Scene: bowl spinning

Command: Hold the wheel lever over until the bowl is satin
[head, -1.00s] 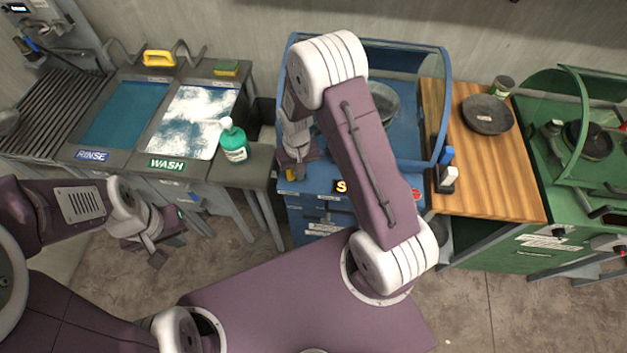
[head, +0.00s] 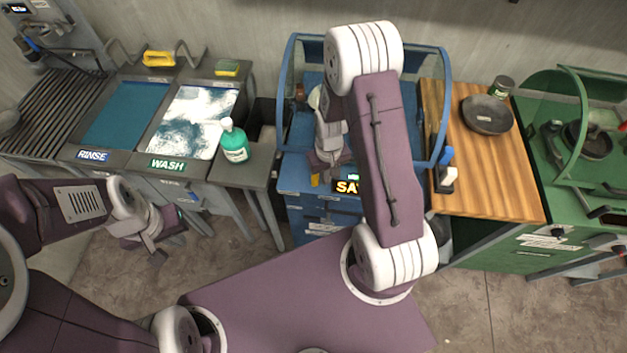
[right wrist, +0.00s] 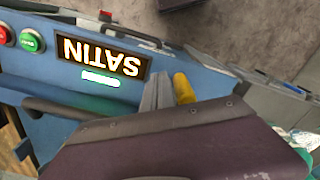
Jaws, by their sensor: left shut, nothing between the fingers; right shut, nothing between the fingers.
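The blue wheel machine (head: 297,185) stands at centre in the head view. Its lit display reads SATIN, upside down in the right wrist view (right wrist: 103,60), with a green bar beside it. The yellow wheel lever (right wrist: 183,88) stands against or very close beside my right gripper (right wrist: 157,92); contact is unclear. My right gripper also shows at the machine's front in the head view (head: 327,178), shut and not around the lever. The bowl inside the machine is hidden behind my right arm. My left gripper (head: 156,254) is shut and empty, low at the left.
Green and red buttons (right wrist: 32,40) sit beside the display. A wooden table (head: 520,190) with a dark bowl (head: 487,115) stands right of the machine, then a green machine (head: 530,250). Wash and rinse basins (head: 125,115) and a green bottle (head: 234,143) are at left.

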